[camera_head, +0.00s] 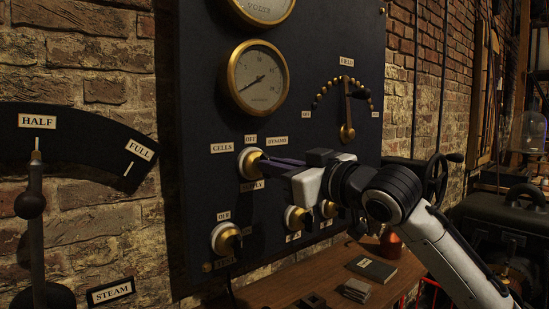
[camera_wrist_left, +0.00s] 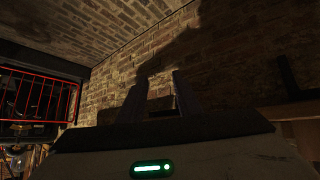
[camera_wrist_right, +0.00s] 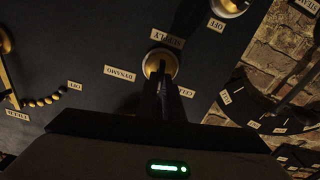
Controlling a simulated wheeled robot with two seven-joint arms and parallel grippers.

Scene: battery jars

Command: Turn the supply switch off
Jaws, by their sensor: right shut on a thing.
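The supply switch (camera_head: 247,165) is a round brass knob on the dark panel, with CELLS, OFF and DYNAMO labels above it and SUPPLY below. My right gripper (camera_head: 268,164) reaches it from the right and is shut on its handle. In the right wrist view the switch (camera_wrist_right: 160,61) sits at the tips of my right fingers (camera_wrist_right: 162,78), between the DYNAMO and CELLS labels. The fingers cover most of the handle, so I cannot tell which label it points at. My left gripper (camera_wrist_left: 161,82) shows only in its own wrist view, open and empty, facing a brick wall.
Another knob (camera_head: 225,238) with an OFF label is below the supply switch, and small brass knobs (camera_head: 296,217) are right of it. Gauges (camera_head: 258,78) and the FIELD dial (camera_head: 347,105) are above. A wooden bench (camera_head: 285,291) with small items lies below the panel.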

